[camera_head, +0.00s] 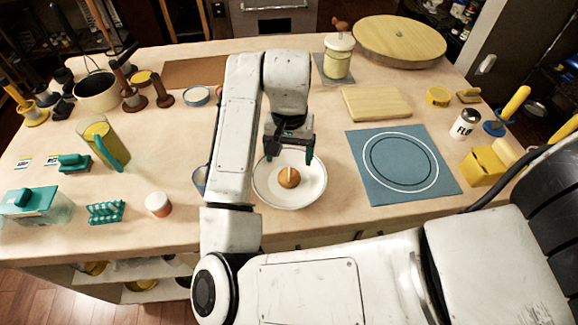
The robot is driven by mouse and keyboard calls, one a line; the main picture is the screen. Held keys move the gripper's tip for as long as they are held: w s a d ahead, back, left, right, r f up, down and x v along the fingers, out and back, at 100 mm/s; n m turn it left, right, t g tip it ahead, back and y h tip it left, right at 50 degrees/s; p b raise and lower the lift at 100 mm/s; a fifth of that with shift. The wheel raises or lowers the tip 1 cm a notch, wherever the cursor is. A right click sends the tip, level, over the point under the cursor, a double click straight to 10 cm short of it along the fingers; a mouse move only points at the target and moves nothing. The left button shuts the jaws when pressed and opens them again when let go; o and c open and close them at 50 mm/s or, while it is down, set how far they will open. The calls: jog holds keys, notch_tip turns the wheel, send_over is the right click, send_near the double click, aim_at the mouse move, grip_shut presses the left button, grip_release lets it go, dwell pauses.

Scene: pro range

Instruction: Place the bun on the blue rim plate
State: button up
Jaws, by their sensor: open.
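The small round brown bun (289,178) has a pale stripe on top. It appears to rest near the middle of the white plate with a thin blue-grey rim (312,192). My gripper (289,158) is open, with its two dark fingers spread apart just above and behind the bun in the picture. I see no finger touching the bun, though the exact height gap is hard to tell. My arm link stands close to the plate's left side.
A blue mat with a white ring (400,163) lies right of the plate. A wooden board (376,103) lies behind it. A small blue vessel (200,178) is partly hidden by my arm. A small pink-and-white pot (158,204) stands at left. The counter's front edge is near.

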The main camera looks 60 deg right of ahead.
aim_at(289, 172)
notch_tip(289, 172, up, 5)
jog(key=shift+f, duration=0.2)
dwell(0.6)
